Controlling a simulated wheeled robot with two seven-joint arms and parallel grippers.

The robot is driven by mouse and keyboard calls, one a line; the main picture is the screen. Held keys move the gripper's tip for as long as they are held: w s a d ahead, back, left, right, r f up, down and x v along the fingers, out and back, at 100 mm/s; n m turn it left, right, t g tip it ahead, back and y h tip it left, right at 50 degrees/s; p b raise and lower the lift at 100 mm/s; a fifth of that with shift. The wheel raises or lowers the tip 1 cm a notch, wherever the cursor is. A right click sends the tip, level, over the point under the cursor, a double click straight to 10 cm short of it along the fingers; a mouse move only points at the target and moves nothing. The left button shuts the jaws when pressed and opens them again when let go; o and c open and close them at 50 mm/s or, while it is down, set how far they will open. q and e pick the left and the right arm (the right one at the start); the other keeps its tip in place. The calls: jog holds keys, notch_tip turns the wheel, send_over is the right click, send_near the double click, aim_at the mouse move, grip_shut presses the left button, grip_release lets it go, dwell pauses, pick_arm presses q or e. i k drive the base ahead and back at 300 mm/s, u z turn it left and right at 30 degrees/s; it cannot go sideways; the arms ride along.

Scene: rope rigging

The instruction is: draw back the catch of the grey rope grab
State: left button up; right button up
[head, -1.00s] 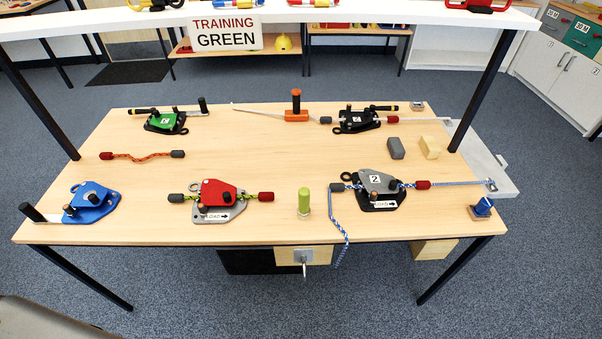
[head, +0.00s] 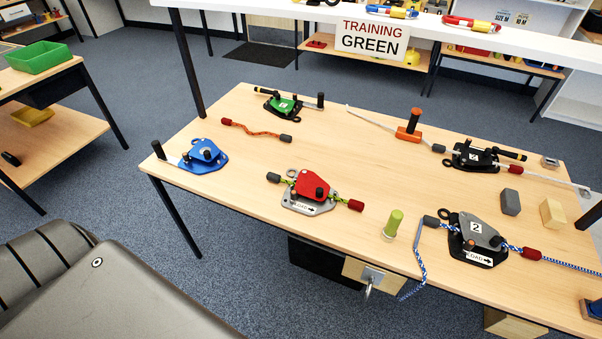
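The grey rope grab (head: 484,231) is at the right front of the table in the head view. It has a grey cover marked 2, a black base and a white LOAD label with an arrow. A blue and white rope (head: 420,262) runs through it. One end hangs over the table's front edge, and the other runs right out of the picture. A dark sleeve (head: 431,221) is on the rope left of the grab and a red sleeve (head: 531,254) right of it. The catch's position is too small to tell. Neither gripper is in view.
A grey block (head: 510,202) and wooden block (head: 552,213) sit behind the grey grab. A white shelf crosses above.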

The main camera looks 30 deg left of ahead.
aim_at(293, 194)
jog(key=u, duration=0.85)
